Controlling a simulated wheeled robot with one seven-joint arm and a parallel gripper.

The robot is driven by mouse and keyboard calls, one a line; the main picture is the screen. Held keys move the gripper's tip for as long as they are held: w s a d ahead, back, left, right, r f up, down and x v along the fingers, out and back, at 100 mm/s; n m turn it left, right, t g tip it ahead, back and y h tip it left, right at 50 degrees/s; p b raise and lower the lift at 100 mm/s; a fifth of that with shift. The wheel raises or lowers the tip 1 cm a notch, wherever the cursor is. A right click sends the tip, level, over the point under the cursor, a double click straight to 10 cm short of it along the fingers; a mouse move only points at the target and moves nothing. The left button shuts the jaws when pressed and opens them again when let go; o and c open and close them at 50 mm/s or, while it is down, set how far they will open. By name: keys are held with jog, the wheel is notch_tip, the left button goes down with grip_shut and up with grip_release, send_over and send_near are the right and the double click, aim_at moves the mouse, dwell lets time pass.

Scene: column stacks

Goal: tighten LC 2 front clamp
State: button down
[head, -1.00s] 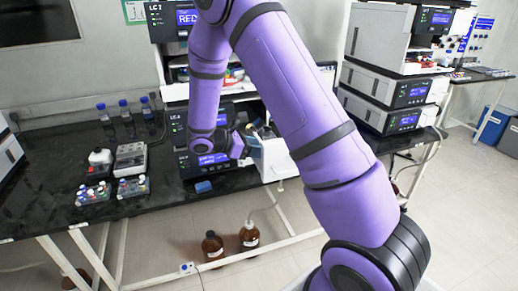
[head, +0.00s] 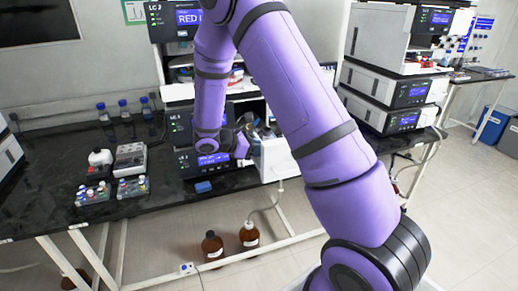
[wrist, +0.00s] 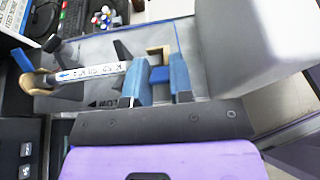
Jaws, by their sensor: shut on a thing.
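In the wrist view a slim column (wrist: 98,71) with a white printed label lies across an open grey compartment. Its right end meets the front clamp, a tan fitting with a blue lever (wrist: 160,75). My gripper (wrist: 163,84) has its two blue-padded fingers on either side of this lever and is shut on it. At the column's left end is another tan clamp (wrist: 36,80) with a blue lever (wrist: 22,60). In the head view my gripper (head: 246,143) is small and partly hidden beside the white open housing (head: 277,157) of the middle instrument stack.
Vial racks (head: 132,187) and a white device (head: 130,157) stand on the dark bench to the left. A blue block (head: 203,187) lies near the bench's front edge. Brown bottles (head: 212,246) stand on the floor below. Another instrument stack (head: 380,95) stands to the right.

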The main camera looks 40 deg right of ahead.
jog(key=y, duration=0.1)
jog(key=d+r+y, duration=0.1)
jog(key=y, duration=0.1)
jog(key=t+y, duration=0.1)
jog(key=shift+s+d+r+y, duration=0.2)
jog(key=shift+d+y, duration=0.1)
jog(key=shift+d, duration=0.1)
jog(key=y, duration=0.1)
jog(key=d+t+y, duration=0.1)
jog(key=y, duration=0.2)
jog(key=shift+s+d, duration=0.25)
jog(key=shift+d, duration=0.1)
jog(key=y, duration=0.1)
jog(key=d+t+y, duration=0.1)
jog(key=y, duration=0.1)
jog(key=d+y, duration=0.1)
jog(key=shift+s+f+t+y, duration=0.2)
jog(key=shift+s+t+y, duration=0.1)
jog(key=shift+t, duration=0.1)
jog(key=shift+s+d+f+t+y, duration=0.1)
jog(key=shift+d+f+t+y, duration=0.15)
jog(key=shift+y, duration=0.6)
jog(key=shift+s+d+f+t+y, duration=0.1)
jog(key=shift+d+f+t+y, duration=0.15)
jog(key=shift+y, duration=0.6)
jog(key=c, duration=1)
grip_release()
jog(key=v, duration=1)
jog(key=shift+d+r, duration=0.3)
jog(key=shift+d, duration=0.05)
